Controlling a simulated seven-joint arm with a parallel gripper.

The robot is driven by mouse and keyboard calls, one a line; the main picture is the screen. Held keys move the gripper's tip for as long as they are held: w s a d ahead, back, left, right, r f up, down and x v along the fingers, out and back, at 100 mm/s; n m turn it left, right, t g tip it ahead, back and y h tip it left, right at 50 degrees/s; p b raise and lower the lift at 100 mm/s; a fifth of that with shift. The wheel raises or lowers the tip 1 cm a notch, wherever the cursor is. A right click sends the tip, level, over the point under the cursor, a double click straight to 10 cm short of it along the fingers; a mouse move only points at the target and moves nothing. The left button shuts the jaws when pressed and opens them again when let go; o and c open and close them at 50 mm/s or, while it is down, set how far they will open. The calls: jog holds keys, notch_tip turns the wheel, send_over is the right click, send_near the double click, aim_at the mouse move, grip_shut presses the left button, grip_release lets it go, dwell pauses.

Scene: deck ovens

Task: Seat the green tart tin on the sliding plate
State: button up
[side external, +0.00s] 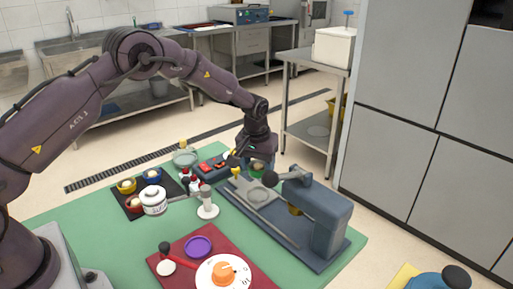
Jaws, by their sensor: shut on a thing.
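My gripper (246,167) points down above the back end of the press, with a yellow part on its left side. It is shut on the green tart tin (257,169), which shows only partly beneath and beside it. The sliding plate (243,184) is a pale grey strip with a round, lighter spot, lying on the base of the blue-grey press (318,211). The tin is at the far end of the plate, behind the round spot. I cannot tell whether it touches anything below.
The press head stands right of the plate. A dark mat with yellow (126,186), blue (152,175) and red tins, a white jar (153,201) and a white stand (207,206) are left.

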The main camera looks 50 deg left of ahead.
aim_at(258, 194)
jog(key=shift+f, duration=3.25)
jog(key=shift+f, duration=0.55)
jog(key=o, duration=0.6)
jog(key=shift+o, duration=0.2)
jog(key=shift+s+d+r, duration=0.1)
jog(key=shift+s+r, duration=0.1)
jog(key=shift+r, duration=1.6)
jog(key=shift+s+d+r, duration=0.1)
jog(key=shift+s+r, duration=0.15)
jog(key=shift+r, duration=1.6)
jog(key=shift+s+d+r, duration=0.1)
jog(key=shift+s+r, duration=0.1)
jog(key=shift+r, duration=1.6)
